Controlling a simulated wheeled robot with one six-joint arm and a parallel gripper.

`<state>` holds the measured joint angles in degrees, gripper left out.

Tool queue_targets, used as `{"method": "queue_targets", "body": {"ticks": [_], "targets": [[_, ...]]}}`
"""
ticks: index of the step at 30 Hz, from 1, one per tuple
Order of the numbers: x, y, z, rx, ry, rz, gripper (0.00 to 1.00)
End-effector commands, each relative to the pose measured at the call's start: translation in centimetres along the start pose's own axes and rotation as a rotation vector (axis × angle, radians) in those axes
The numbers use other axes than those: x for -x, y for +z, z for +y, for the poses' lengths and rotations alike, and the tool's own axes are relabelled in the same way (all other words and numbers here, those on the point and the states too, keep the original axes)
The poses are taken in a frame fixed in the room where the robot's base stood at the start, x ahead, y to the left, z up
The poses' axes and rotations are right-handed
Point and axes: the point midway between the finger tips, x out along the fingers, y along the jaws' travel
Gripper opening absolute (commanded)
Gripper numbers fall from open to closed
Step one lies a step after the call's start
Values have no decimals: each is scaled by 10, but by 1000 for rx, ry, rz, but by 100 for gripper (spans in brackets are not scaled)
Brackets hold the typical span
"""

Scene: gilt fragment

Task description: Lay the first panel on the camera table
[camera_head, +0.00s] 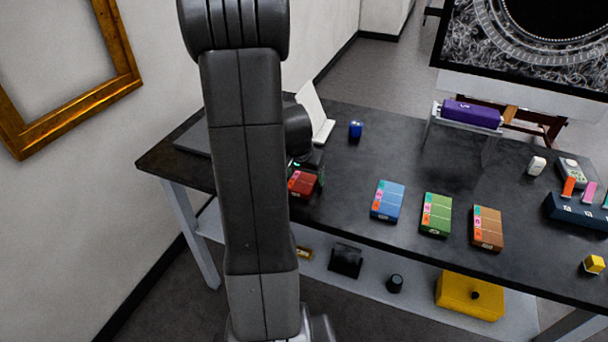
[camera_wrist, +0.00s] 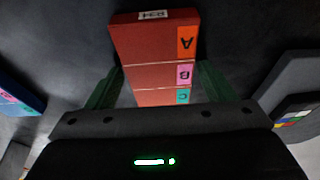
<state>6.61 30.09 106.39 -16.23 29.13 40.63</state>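A red box (camera_head: 302,184) with coloured A, B and C labels sits at the left end of a row of similar boxes on the dark table (camera_head: 345,215). In the wrist view the red box (camera_wrist: 150,45) reaches in between the two green fingers of my gripper (camera_wrist: 160,85). The fingers stand along both its sides, very close to it. I cannot tell whether they press on it or whether the box is off the table top. In the head view my arm hides most of my gripper. No thing is clearly marked as the first panel.
Blue (camera_head: 387,200), green (camera_head: 436,214) and orange (camera_head: 487,228) boxes lie to the right. A purple block (camera_head: 471,114) rests on a raised stand behind. A white angled stand (camera_head: 315,112) and small blue item (camera_head: 356,130) are at the back left. A gold frame (camera_head: 75,105) hangs on the wall.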

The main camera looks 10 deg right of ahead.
Motion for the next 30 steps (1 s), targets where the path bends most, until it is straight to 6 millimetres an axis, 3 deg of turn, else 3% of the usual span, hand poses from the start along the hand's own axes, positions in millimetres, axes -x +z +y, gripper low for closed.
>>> {"method": "queue_targets", "body": {"ticks": [14,30], "targets": [[8,-2,0,0,-1,2,85],[102,-2,-1,0,-2,4,85]]}}
